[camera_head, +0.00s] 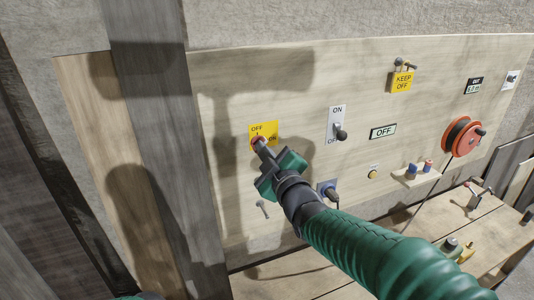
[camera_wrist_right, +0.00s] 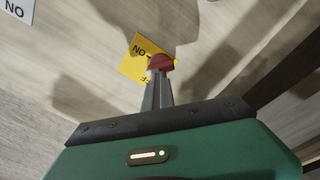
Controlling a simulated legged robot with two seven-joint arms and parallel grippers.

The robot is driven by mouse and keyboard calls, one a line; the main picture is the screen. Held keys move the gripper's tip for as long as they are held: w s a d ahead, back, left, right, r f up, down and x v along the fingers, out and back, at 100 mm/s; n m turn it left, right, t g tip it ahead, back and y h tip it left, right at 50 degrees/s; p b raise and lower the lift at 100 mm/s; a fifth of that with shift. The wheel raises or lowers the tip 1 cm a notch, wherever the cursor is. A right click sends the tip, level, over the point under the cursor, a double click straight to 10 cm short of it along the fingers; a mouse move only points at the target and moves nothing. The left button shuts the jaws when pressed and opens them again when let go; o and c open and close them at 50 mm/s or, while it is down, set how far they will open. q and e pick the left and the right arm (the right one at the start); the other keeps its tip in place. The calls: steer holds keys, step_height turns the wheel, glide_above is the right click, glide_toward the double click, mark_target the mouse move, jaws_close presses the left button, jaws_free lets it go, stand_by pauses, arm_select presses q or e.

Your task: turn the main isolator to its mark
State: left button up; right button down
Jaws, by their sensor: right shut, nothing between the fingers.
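The main isolator is a red rotary knob (camera_wrist_right: 161,62) on a yellow plate (camera_head: 264,130) marked OFF and ON, fixed to the wooden panel. In the head view the knob is mostly hidden behind my right gripper (camera_head: 260,142). The right gripper's fingers are shut, with their tips at the knob, and it also shows in the right wrist view (camera_wrist_right: 157,78). I cannot tell whether the tips touch the knob. The knob's exact angle is hard to read.
Right of the isolator are an ON/OFF lever switch (camera_head: 340,130), an OFF sign (camera_head: 383,131), a yellow KEEP OFF tag (camera_head: 402,82) and an orange cable reel (camera_head: 462,137). A blue socket (camera_head: 327,188) sits below. A dark timber post (camera_head: 160,130) stands left. A wooden bench (camera_head: 470,225) is at lower right.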

steer(key=shift+a+n+b, duration=0.25)
steer(key=shift+n+b, duration=0.75)
steer(key=shift+r+n, duration=0.15)
steer(key=shift+n, duration=0.15)
